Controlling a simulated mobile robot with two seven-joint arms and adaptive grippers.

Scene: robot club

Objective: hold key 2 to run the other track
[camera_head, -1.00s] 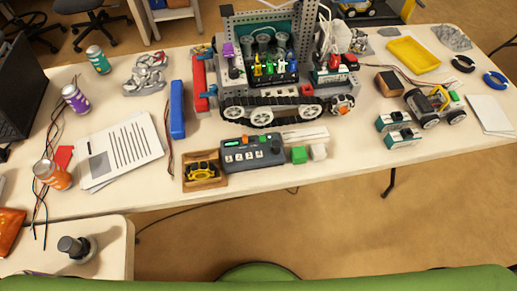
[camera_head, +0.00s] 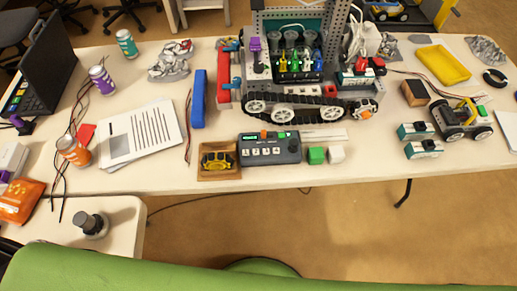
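A dark grey key box (camera_head: 269,149) lies near the front edge of the long table. It has a row of small white numbered keys (camera_head: 262,151) and coloured lights or buttons along its top, orange, green and red. The digits are too small to read surely, so I cannot pick out key 2. Behind it stands a tracked robot (camera_head: 290,85) with a black track (camera_head: 297,104) over white wheels facing me. Its far-side track is hidden. Neither of my grippers shows.
A wooden tray with a yellow-and-black object (camera_head: 217,161) sits left of the key box. A green chair back (camera_head: 150,272) fills the near edge. A side table (camera_head: 125,215) stands front left.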

